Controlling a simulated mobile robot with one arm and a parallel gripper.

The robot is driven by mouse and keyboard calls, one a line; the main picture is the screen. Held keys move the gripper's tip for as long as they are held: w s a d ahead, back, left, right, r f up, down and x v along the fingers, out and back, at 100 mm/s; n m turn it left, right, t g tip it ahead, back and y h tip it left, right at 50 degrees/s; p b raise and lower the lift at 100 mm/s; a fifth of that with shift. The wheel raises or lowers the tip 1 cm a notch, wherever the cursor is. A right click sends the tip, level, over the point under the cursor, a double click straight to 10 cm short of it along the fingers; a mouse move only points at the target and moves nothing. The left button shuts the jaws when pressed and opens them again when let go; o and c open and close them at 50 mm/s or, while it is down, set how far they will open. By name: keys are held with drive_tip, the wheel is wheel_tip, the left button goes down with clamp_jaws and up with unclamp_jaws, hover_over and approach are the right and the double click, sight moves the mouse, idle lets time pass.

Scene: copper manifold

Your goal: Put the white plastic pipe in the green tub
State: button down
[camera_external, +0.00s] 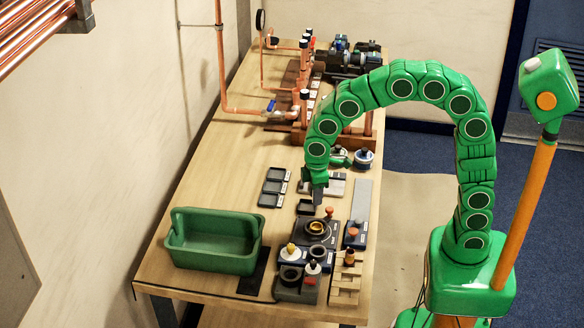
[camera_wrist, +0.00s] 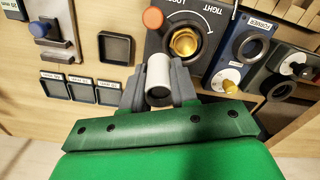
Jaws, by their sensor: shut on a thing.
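The white plastic pipe (camera_wrist: 158,74) is a short white cylinder between the two grey fingers in the wrist view. My gripper (camera_wrist: 158,88) is shut on it, with one finger at each side. In the external view my gripper (camera_external: 318,196) points down over the fixtures in the middle of the workbench, and the pipe cannot be made out there. The green tub (camera_external: 213,258) stands at the near left of the bench, left of my gripper. Its visible inside looks empty. The tub does not show in the wrist view.
A black fixture with a brass ring (camera_wrist: 185,43) and an orange knob (camera_wrist: 153,18) lies close to the pipe. Small dark trays (camera_external: 273,187) sit left of my gripper. Upright copper pipes (camera_external: 304,75) stand farther back. Bare bench lies between the trays and the tub.

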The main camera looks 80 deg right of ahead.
drive_tip(key=shift+s+r, duration=0.95)
drive_tip(key=shift+s, duration=1.2)
drive_tip(key=w+a+r, duration=0.5)
drive_tip(key=a+r, duration=0.2)
drive_tip(key=r, duration=0.2)
drive_tip(key=w+a+r, duration=0.4)
drive_tip(key=a+r, duration=0.3)
drive_tip(key=r, duration=0.2)
hover_over(242, 216)
drive_tip(key=s, duration=0.1)
drive_tip(key=shift+m, duration=0.4)
drive_tip(key=f, duration=0.7)
drive_tip(key=shift+s+d+f, duration=0.15)
drive_tip(key=shift+d+f, duration=0.05)
drive_tip(key=shift+f, duration=0.15)
drive_tip(key=shift+w+a+f, duration=0.1)
drive_tip(key=shift+w+f, duration=0.25)
drive_tip(key=shift+f, duration=0.2)
drive_tip(key=shift+w+a+f, duration=0.1)
drive_tip(key=shift+w+f, duration=0.2)
drive_tip(key=shift+f, duration=1.55)
